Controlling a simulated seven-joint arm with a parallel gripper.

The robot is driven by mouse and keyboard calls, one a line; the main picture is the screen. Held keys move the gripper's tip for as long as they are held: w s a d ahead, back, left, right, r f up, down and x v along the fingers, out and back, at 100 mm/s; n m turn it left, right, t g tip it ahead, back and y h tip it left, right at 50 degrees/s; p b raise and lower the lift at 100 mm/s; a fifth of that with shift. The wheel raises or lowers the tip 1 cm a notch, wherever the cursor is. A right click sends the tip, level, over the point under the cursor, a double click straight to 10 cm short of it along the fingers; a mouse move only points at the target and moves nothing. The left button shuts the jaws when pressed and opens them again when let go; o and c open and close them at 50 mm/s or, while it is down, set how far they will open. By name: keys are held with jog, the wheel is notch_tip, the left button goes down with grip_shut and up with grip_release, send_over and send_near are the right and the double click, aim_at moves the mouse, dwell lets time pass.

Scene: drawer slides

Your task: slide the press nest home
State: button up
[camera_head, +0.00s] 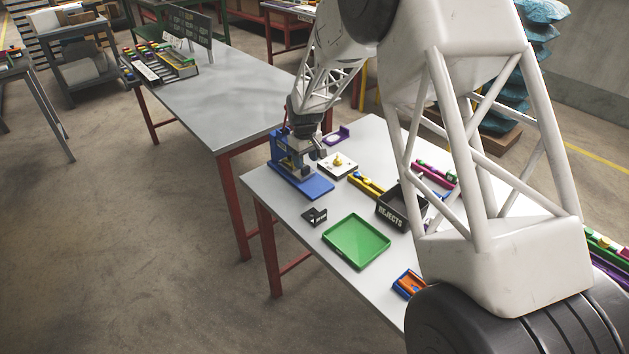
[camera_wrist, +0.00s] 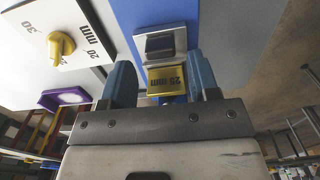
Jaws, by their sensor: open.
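The blue press (camera_head: 316,188) stands at the left end of the near table, with its base toward the front. In the wrist view its blue base (camera_wrist: 184,15) carries a grey metal nest (camera_wrist: 180,41) with a dark slot. A yellow block marked "25 mm" (camera_wrist: 168,79) sits at the nest's near end. My gripper (camera_wrist: 159,62) is open, with one blue finger on each side of the yellow block. A gap shows at the left finger; contact at the right finger is unclear. In the head view my gripper (camera_head: 310,157) is at the press, and the nest is too small to make out.
A white plate with a yellow knob (camera_head: 338,161) and a purple bracket (camera_head: 338,136) lie beside the press. A yellow rail (camera_head: 366,186), a black REJECTS bin (camera_head: 389,211), a dark bracket (camera_head: 314,216) and a green tray (camera_head: 357,241) are nearby. Bare tabletop lies between them.

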jog(key=shift+r, duration=1.8)
jog(key=shift+r, duration=0.1)
notch_tip(320, 180, up, 8)
jog(key=s+d+r+m+t, duration=0.1)
jog(key=s+d+r+m, duration=0.1)
jog(key=s+d+r, duration=0.65)
jog(key=s+d+r+m, duration=0.2)
jog(key=s+d+r, duration=0.55)
jog(key=s, duration=0.65)
jog(key=s+d+f+m, duration=0.1)
jog(key=s+d, duration=0.3)
jog(key=s, duration=0.5)
jog(key=s+d+f+m+t, duration=0.1)
jog(key=s+d, duration=0.3)
jog(key=s, duration=0.5)
jog(key=s+d+f+m, duration=0.1)
jog(key=s+d+m, duration=0.2)
jog(key=s, duration=0.7)
jog(key=shift+d+f+t, duration=0.3)
jog(key=shift+d+f, duration=0.05)
jog(key=shift+d, duration=0.2)
